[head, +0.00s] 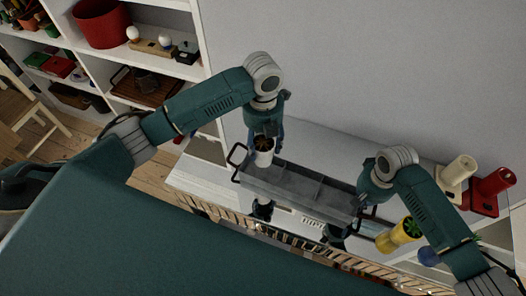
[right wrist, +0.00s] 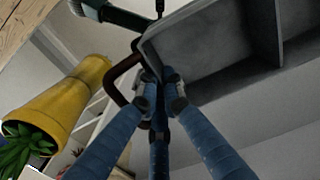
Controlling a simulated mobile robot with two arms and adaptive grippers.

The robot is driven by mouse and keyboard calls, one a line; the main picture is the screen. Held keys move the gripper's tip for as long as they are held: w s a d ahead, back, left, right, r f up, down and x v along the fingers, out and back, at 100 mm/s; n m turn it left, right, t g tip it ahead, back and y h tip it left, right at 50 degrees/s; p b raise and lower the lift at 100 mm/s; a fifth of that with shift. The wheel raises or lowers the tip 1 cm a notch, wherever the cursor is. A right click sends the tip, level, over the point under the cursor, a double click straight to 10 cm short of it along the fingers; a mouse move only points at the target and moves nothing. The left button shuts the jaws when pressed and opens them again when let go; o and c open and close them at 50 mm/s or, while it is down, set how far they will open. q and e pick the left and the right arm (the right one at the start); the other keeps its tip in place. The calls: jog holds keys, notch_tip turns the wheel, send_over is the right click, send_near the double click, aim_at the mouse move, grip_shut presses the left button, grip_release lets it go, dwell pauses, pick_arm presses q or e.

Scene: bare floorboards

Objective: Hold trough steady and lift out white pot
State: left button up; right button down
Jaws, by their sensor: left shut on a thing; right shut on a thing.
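The long grey trough (head: 290,186), divided into compartments, lies across the shiny surface, with a dark loop handle at its left end. My left gripper (head: 265,138) points down over the trough's left end, shut on the white pot (head: 263,158), which has dark contents. The pot is upright; I cannot tell whether its base is clear of the trough. My right gripper (head: 364,192) is shut at the trough's right end. In the right wrist view its fingers (right wrist: 160,98) close at the trough's dark handle, beside the grey wall (right wrist: 195,45).
A yellow vase (head: 398,237) with a green plant lies near the right arm, beside a purple-blue round thing (head: 428,256). Cream (head: 457,171) and red (head: 492,187) objects stand at the right. A white shelf unit (head: 185,22) stands at the upper left.

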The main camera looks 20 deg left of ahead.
dwell(0.3)
jog(key=c, duration=1.8)
grip_release()
jog(key=shift+c, duration=0.2)
jog(key=shift+r, duration=0.1)
notch_tip(320, 180, up, 12)
